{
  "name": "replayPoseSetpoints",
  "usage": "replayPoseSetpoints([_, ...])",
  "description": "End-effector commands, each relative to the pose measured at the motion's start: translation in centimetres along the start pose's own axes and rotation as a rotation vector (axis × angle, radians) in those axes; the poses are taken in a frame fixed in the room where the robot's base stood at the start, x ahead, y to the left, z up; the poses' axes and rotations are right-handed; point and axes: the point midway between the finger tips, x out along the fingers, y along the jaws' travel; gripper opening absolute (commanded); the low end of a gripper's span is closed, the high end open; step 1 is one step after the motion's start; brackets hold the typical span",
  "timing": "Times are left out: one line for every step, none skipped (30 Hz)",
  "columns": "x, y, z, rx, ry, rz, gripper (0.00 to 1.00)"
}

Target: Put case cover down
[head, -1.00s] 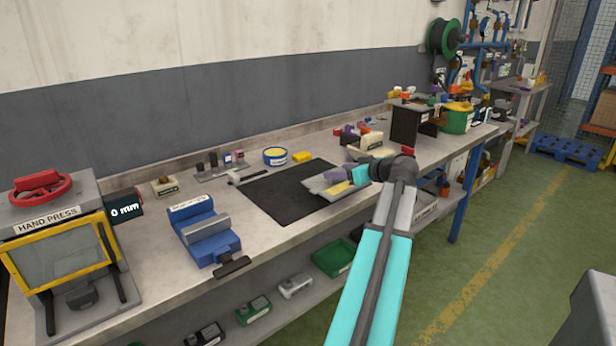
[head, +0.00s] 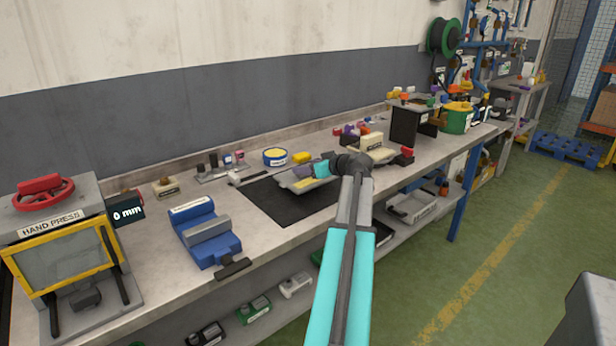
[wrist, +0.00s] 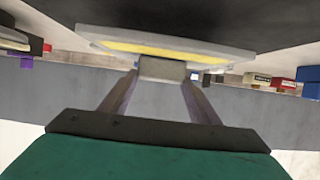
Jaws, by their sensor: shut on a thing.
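The case cover (head: 299,184) is a flat, pale grey plate with yellow on it. It is over the black mat (head: 285,207) on the bench; whether it touches the mat cannot be told. In the wrist view the cover (wrist: 205,50) spans the top middle, with a yellow face and a small grey block at its near edge. My gripper (wrist: 160,75) has its two fingers closed in on that block. In the head view my gripper (head: 318,171) is partly hidden by my arm.
A blue fixture (head: 207,235) and the hand press (head: 62,255) stand left of the mat. A yellow-topped tin (head: 275,157) and a yellow block (head: 302,158) stand behind it. A beige labelled block (head: 372,143) and a black stand (head: 408,125) are to the right.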

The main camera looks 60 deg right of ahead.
Motion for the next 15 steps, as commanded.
replayPoseSetpoints([-0.1, 0.0, -0.1, 0.000, 0.003, 0.001, 0.15])
replayPoseSetpoints([-0.1, 0.0, -0.1, 0.000, 0.003, 0.001, 0.15])
replayPoseSetpoints([-0.1, 0.0, -0.1, 0.000, 0.003, 0.001, 0.15])
replayPoseSetpoints([-0.1, 0.0, -0.1, 0.000, 0.003, 0.001, 0.15])
replayPoseSetpoints([-0.1, 0.0, -0.1, 0.000, 0.003, 0.001, 0.15])
replayPoseSetpoints([-0.1, 0.0, 0.0, 0.001, 0.002, 0.001, 0.15])
replayPoseSetpoints([0.0, 0.1, 0.0, 0.001, 0.002, 0.001, 0.15])
replayPoseSetpoints([0.0, 0.1, 0.1, 0.001, 0.002, 0.001, 0.15])
replayPoseSetpoints([0.1, 0.1, 0.3, 0.002, 0.002, 0.001, 0.15])
replayPoseSetpoints([0.1, 0.1, 0.5, 0.002, 0.001, 0.001, 0.15])
replayPoseSetpoints([0.2, 0.1, 0.8, 0.002, 0.001, 0.001, 0.15])
replayPoseSetpoints([0.3, 0.0, 1.0, 0.001, 0.001, 0.000, 0.15])
replayPoseSetpoints([0.4, 0.0, 1.3, 0.001, 0.001, 0.000, 0.15])
replayPoseSetpoints([0.5, 0.0, 1.6, 0.002, 0.002, 0.000, 0.15])
replayPoseSetpoints([0.7, 0.0, 1.9, 0.003, 0.001, 0.000, 0.15])
